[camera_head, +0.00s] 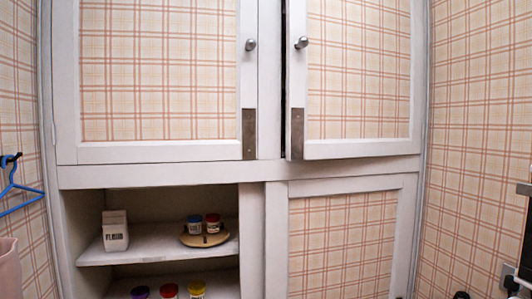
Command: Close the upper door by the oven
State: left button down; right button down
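The upper right cupboard door (360,75) has a white frame and a plaid panel. It stands slightly ajar, with a dark gap along its left edge. Its round metal knob (301,42) is near that edge. A dark metal plate (297,133) is at its lower left corner. The upper left door (160,70) appears shut and has its own knob (250,44). A dark-edged appliance, perhaps the oven, shows only in part at the right edge (525,189). Neither of my grippers is in view.
Below, an open compartment has a shelf (150,252) with a flour carton (115,231) and two small jars on a round board (204,240). More jars stand lower. A lower right door (340,245) looks shut. A blue hanger (18,190) hangs at left.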

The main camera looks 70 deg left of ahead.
aim_at(355, 78)
jog(key=j+u, duration=0.2)
jog(key=u, duration=0.2)
jog(key=i+j+u, duration=0.1)
jog(key=u, duration=0.25)
jog(key=i+j+u, duration=0.1)
jog(key=j+u, duration=0.3)
jog(key=i+u, duration=0.1)
jog(key=u, duration=0.25)
